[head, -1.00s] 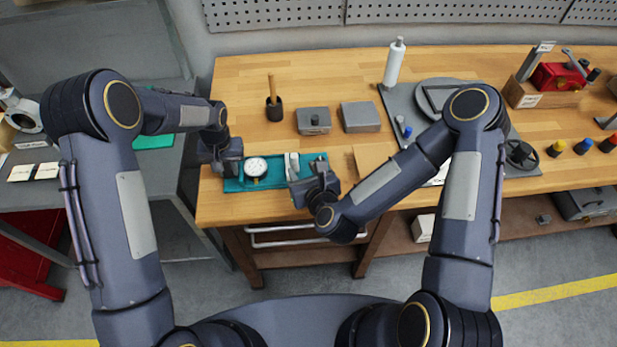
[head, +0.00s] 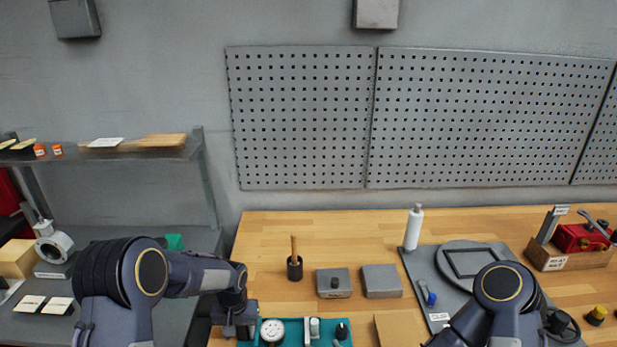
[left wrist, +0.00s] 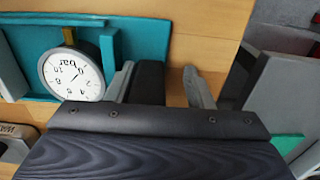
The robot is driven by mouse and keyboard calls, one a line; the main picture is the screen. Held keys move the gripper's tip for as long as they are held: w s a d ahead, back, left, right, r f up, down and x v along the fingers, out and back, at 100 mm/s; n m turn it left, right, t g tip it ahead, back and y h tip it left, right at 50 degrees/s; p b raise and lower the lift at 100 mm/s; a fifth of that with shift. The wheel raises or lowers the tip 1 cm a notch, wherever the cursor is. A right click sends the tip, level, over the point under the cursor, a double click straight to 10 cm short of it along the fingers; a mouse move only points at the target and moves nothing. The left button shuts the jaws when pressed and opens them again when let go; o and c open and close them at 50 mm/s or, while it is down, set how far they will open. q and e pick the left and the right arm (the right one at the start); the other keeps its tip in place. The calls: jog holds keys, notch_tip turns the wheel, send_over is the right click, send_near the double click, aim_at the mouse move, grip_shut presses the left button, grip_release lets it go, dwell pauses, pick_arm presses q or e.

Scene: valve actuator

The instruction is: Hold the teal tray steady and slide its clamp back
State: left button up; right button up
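The teal tray (head: 293,342) lies at the bench's front edge, cut off by the bottom of the head view. It carries a round white gauge (head: 271,331), an upright grey piece (head: 314,327) that may be the clamp, and a black knob (head: 342,331). My left gripper (head: 243,330) is at the tray's left end. In the left wrist view the tray (left wrist: 141,35) and gauge (left wrist: 72,75) show close up. My left gripper (left wrist: 158,82) has its fingers apart, with a dark block (left wrist: 148,82) at the tray's end between them and a gap on one side. My right gripper is out of view.
Behind the tray stand a black cup with a wooden handle (head: 295,267) and two grey blocks (head: 333,283) (head: 382,281). A cardboard-coloured sheet (head: 400,330) lies right of the tray. A grey mat (head: 425,272) with a white bottle (head: 413,228) lies further right.

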pick_arm(q)
jog(key=shift+d, duration=0.15)
jog(key=shift+w+r, duration=0.1)
jog(key=shift+r, duration=0.2)
notch_tip(320, 180, up, 11)
jog(key=shift+r, duration=0.1)
jog(key=s+a+r+n+t+h+b, duration=0.1)
jog(key=s+a+r+h, duration=0.15)
jog(key=s+r, duration=0.4)
jog(key=s+a+r+t+h+b, duration=0.15)
jog(key=s+a+r, duration=0.25)
jog(key=s, duration=0.5)
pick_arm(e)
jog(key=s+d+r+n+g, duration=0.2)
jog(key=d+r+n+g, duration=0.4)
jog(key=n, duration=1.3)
pick_arm(q)
jog(key=s+d+f+t+b, duration=0.2)
jog(key=s+f+t, duration=0.1)
jog(key=s, duration=1.2)
jog(key=shift+n, duration=0.3)
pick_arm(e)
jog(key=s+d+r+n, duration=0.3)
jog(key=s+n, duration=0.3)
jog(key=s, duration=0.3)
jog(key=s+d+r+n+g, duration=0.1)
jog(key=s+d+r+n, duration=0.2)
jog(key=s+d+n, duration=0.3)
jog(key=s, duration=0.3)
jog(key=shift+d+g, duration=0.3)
